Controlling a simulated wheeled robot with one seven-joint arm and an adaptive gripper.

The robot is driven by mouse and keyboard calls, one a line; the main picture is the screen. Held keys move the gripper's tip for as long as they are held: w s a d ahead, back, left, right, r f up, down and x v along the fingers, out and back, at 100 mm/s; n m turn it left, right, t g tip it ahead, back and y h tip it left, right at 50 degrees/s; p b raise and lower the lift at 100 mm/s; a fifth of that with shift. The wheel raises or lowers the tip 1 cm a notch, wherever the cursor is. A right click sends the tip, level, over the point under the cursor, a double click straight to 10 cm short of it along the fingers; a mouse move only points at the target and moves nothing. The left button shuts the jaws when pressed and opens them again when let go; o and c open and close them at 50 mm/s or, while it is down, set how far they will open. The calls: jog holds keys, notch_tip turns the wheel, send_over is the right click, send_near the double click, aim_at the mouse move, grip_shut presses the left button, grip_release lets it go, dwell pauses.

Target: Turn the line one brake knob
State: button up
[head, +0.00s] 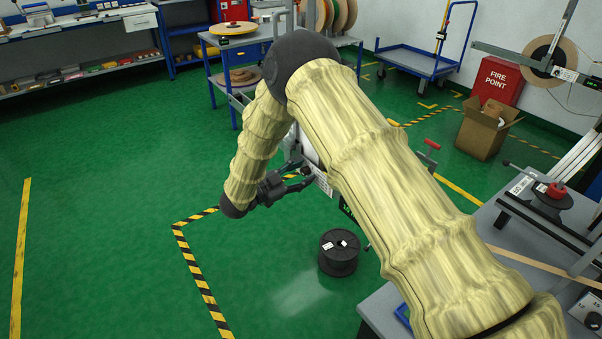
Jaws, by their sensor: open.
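My gripper (304,175) is at the middle of the head view, open, with its black fingers pointing right. No object shows between the fingers. They are close to a grey-white stand with a small label plate (323,183), partly hidden behind my yellow-sleeved arm. I cannot tell whether they touch it. No knob clearly marked line one can be made out. A red handle (432,145) shows just right of my arm. A red knob (557,190) sits on a black round part on the grey bench at the right. A dark knob (593,320) is on a box at the lower right.
A black spool (338,262) stands on the green floor below my gripper. A blue-legged cart with reels (236,30) is behind. A blue trolley (420,62), red fire point box (496,82) and cardboard box (484,128) are at the back right. The left floor is clear.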

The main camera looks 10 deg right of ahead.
grip_shut()
jog(key=shift+n, duration=0.4)
jog(key=n+p, duration=0.2)
jog(key=n, duration=0.1)
jog(key=shift+r+n, duration=0.15)
jog(key=shift+n, duration=0.15)
jog(key=shift+w+n+p, duration=0.1)
jog(key=shift+n+p, duration=0.85)
jog(key=shift+n, duration=1.25)
jog(key=shift+a, duration=0.1)
grip_release()
